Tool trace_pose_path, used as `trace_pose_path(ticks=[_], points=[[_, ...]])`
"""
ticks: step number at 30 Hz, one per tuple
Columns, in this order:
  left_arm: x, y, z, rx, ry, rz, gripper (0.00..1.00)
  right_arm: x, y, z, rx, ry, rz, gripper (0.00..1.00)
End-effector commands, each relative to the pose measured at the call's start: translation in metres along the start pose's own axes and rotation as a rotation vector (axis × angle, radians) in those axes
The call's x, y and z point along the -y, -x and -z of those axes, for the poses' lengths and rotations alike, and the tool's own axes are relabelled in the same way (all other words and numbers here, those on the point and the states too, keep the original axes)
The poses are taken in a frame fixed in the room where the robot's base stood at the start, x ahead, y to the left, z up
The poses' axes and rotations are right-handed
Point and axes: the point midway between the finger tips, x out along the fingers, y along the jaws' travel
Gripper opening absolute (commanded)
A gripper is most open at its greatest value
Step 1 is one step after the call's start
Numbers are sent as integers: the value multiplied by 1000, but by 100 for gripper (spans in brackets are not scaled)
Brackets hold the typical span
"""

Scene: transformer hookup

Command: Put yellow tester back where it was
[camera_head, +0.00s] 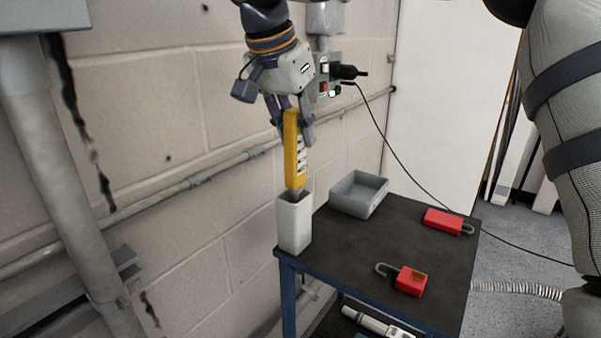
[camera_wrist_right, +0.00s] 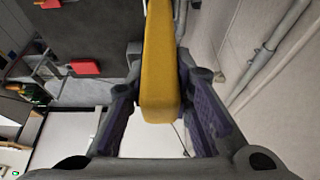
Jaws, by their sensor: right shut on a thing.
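The yellow tester (camera_head: 292,150) is held upright in my right gripper (camera_head: 292,122). I cannot tell how far the tip is inside the holder. In the right wrist view the yellow tester (camera_wrist_right: 159,60) lies between the two purple-padded fingers of the right gripper (camera_wrist_right: 160,108). My left gripper does not show in either view.
A grey tray (camera_head: 345,202) sits behind on the dark table (camera_head: 350,250). Two red padlocks (camera_head: 410,281) (camera_head: 443,221) lie on the right part. A black plug (camera_head: 347,72) with a cable is at the wall box. A pipe runs along the block wall. A white tool lies on the lower shelf.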

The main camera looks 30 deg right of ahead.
Motion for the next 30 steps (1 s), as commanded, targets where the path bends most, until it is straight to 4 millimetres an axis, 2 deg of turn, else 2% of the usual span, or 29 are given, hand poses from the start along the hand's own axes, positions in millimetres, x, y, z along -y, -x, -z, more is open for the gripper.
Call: trace_pose_path(ticks=[1, 6, 13, 23, 24, 26, 30], points=[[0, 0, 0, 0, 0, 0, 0, 0, -10, -4, 3, 3, -2, 0], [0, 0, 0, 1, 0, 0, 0, 0, -27, -11, 1, 1, -2, 0], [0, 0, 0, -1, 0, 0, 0, 0, -65, -28, 1, 2, -2, 0], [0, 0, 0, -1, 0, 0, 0, 0, -68, -29, -2, 1, -1, 0], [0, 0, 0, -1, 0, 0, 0, 0, -69, -29, -1, 1, -1, 28], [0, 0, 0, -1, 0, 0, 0, 0, -69, -29, -1, 1, -1, 41], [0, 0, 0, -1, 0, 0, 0, 0, -69, -29, -1, 1, -1, 41]])
